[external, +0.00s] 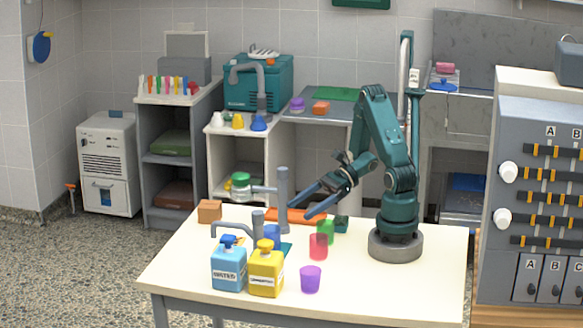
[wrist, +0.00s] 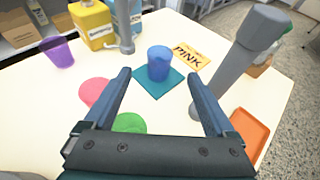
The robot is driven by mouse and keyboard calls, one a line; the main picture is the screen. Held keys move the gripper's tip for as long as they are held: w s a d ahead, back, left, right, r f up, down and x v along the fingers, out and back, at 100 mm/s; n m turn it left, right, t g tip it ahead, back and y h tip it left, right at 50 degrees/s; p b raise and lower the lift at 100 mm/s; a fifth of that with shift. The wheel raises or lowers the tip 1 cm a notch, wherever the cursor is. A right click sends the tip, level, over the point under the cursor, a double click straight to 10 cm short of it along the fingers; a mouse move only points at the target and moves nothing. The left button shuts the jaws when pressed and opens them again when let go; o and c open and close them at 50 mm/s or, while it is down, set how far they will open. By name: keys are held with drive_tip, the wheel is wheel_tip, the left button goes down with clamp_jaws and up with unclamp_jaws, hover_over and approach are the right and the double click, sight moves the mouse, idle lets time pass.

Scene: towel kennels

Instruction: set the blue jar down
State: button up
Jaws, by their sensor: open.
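The blue jar (wrist: 158,64) stands upright on a teal square mat (wrist: 172,85) in the wrist view. In the external view the jar (external: 271,234) is partly hidden behind the yellow bottle and a grey tap. My gripper (external: 299,209) is open and empty, above and to the right of the jar in the external view. In the wrist view the gripper (wrist: 157,75) has its fingers spread wide, with the jar framed beyond the tips and apart from them.
A grey post (external: 283,200) stands close beside the jar. A yellow bottle (external: 266,272) and a blue bottle (external: 229,268) stand in front. Red (external: 318,246), green (external: 326,231) and purple (external: 311,279) cups are nearby. A card reading PINK (wrist: 190,55) lies beside the mat. The table's front right is clear.

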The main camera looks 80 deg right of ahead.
drive_tip(key=s+a+r+n+g+h, duration=0.1)
drive_tip(key=s+r+n+g+h, duration=0.15)
drive_tip(key=s+n+g, duration=0.95)
drive_tip(key=w+d+r+n+t+h, duration=0.3)
drive_tip(key=d+r+n+t+h, duration=0.2)
drive_tip(key=n, duration=1)
drive_tip(key=t+h, duration=0.2)
drive_tip(key=t, duration=0.1)
drive_tip(key=shift+w+r, duration=0.25)
drive_tip(key=shift+r, duration=0.15)
